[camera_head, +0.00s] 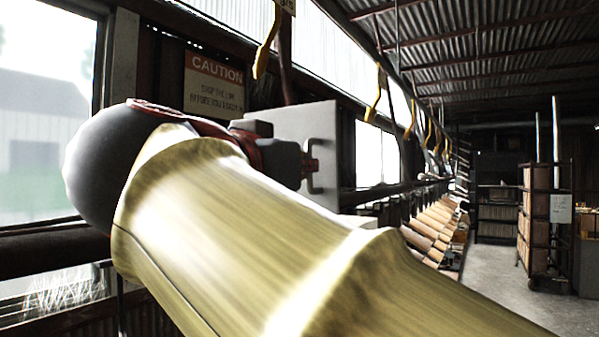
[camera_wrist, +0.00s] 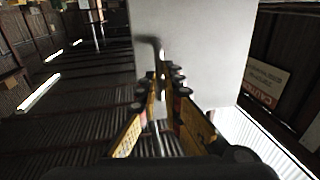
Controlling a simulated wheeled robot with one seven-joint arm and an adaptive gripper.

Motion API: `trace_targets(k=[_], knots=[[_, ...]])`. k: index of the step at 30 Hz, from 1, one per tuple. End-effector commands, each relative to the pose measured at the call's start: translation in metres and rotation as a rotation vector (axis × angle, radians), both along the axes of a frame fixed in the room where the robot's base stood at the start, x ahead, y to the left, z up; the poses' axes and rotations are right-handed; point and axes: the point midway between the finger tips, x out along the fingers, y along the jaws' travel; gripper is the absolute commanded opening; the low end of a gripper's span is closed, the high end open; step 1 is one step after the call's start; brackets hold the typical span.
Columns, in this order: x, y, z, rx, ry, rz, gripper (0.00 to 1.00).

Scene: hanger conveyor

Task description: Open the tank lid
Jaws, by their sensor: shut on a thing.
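The tank lid looks like a pale grey-white flat panel (camera_head: 290,125) beyond my arm in the head view, with a dark bar handle (camera_head: 330,163) on its right part. The panel fills the upper middle of the wrist view (camera_wrist: 205,45), where the bent handle (camera_wrist: 154,42) shows end-on in front of it. My gripper (camera_head: 311,165) is at the handle; its yellow fingers (camera_wrist: 163,84) are close together around the handle's lower part in the wrist view. My arm hides the lower left of the panel. How far the lid is open, I cannot tell.
A caution sign (camera_head: 214,82) hangs on the wall behind. Yellow hooks (camera_head: 267,43) hang from the overhead rail. Brown rolls (camera_head: 430,228) line the conveyor to the right. A shelf cart (camera_head: 538,225) stands far right, with open floor (camera_head: 500,275) before it.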

Motion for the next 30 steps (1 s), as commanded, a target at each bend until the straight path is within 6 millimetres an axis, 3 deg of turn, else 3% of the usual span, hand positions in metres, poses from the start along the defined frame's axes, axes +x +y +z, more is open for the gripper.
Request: trace_targets(k=[8,9,19,30], knots=[[0.0006,0.0005,-0.0015,-0.002,0.003,-0.001,0.0],[0.0006,0.0005,-0.0015,-0.002,0.003,-0.001,0.08],[0.0002,0.0002,-0.0007,-0.001,0.001,0.0,0.27],[0.0002,0.0001,0.0041,0.001,0.0,0.0,0.27]])
